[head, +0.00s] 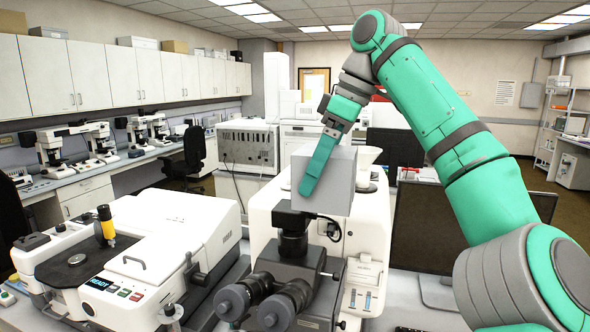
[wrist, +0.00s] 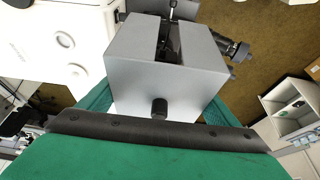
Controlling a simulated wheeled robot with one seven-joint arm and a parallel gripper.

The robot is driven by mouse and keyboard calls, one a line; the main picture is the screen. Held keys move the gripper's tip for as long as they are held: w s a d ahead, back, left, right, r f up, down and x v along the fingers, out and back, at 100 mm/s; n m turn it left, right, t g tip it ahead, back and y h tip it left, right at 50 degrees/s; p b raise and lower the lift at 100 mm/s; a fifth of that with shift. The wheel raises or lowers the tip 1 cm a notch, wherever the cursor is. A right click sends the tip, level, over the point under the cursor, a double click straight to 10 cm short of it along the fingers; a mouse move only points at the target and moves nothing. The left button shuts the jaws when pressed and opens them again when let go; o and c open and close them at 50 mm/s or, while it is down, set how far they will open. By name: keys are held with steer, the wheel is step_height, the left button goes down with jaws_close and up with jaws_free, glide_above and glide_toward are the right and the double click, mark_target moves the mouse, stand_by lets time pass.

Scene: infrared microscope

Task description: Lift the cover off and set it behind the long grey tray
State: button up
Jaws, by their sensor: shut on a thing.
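The cover (head: 338,183) is a plain grey box at the microscope (head: 310,262), above its black eyepiece part in the head view. In the wrist view the cover (wrist: 165,75) shows a dark slot in its top and a black knob on its near face. My gripper (head: 314,172) is shut on the cover, with one green finger along its near side; in the wrist view green fingers show on both sides. Whether the cover is fully clear of the microscope I cannot tell. I cannot make out the long grey tray in either view.
A white instrument (head: 165,235) with a READY display stands left of the microscope. Dark monitors (head: 425,225) stand on the right, behind my arm. A side bench (head: 100,168) with several microscopes runs along the left wall.

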steer(key=s+d, duration=0.3)
steer(key=d, duration=0.7)
steer(key=shift+s+d, duration=0.3)
steer(key=shift+d, duration=0.05)
